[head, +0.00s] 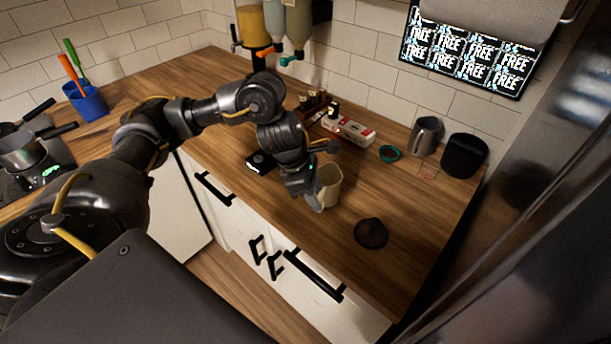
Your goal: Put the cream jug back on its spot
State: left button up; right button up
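The cream jug (329,186), a pale cream-coloured vessel, is upright at the middle of the wooden counter. My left gripper (315,197) points down at the jug's left side, and a grey finger overlaps its edge. The jug's handle and the other finger are hidden, so I cannot tell whether the gripper is closed on it, or whether the jug touches the counter. A small faint reddish outlined mark (428,173) lies on the counter at the right, in front of a steel pitcher (425,136). My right gripper is not in view.
A black canister (464,155) stands right of the pitcher. A dark round object (371,233) is near the front edge. Counter between jug and mark looks clear.

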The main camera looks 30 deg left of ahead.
pick_arm(q)
jog(key=v, duration=0.9)
jog(key=shift+b, duration=0.3)
jog(key=shift+d+f, duration=0.1)
